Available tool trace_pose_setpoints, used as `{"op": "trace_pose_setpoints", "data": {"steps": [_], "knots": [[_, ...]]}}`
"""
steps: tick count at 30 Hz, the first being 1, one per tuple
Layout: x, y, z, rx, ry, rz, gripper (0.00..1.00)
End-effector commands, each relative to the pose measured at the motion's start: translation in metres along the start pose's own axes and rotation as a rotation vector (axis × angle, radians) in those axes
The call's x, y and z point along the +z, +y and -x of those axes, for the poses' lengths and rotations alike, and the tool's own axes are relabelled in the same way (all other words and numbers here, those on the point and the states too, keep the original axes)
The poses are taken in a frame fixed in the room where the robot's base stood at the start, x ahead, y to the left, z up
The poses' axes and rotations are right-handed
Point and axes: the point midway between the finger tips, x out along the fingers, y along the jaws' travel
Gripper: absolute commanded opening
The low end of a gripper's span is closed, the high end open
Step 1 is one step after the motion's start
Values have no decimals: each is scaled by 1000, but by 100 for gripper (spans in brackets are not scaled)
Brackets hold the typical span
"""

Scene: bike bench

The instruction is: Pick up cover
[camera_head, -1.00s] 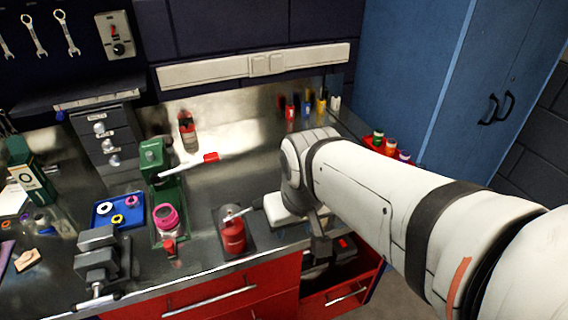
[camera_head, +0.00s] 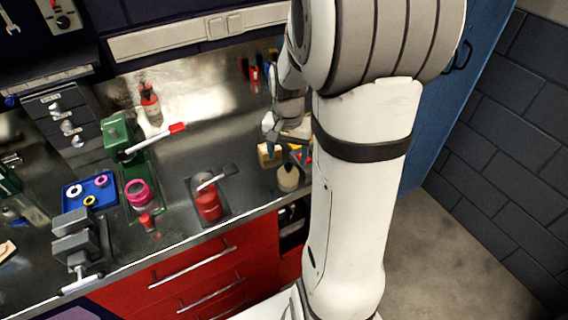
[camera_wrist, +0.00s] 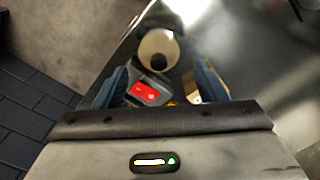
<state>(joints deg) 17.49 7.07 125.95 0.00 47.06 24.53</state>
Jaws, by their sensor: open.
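My gripper (camera_head: 283,138) is over the right end of the steel counter. In the wrist view its two blue-grey fingers (camera_wrist: 161,78) stand apart with nothing clamped. Between and just beyond them lie a dark grey piece with a red face (camera_wrist: 146,92) and a cream round thing with a dark centre (camera_wrist: 158,50). In the head view the cream round thing (camera_head: 288,179) stands near the counter edge, below a tan block (camera_head: 268,156). A red patch (camera_head: 304,153) shows beside my arm. I cannot tell which of these is the cover.
A green stand (camera_head: 118,136), a pink ring (camera_head: 139,193), a blue tray (camera_head: 90,190) and a grey vise (camera_head: 80,246) are farther left. Bare counter lies behind the red bottle.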

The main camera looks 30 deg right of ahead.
Motion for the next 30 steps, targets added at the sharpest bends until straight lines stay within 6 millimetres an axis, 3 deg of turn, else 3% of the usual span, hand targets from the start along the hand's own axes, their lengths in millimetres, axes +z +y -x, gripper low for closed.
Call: {"op": "trace_pose_setpoints", "data": {"steps": [13,22,30], "knots": [[-2,3,-56,1,-3,1,65],[-3,2,-61,-1,2,1,65],[-3,3,-61,-1,1,0,44]]}}
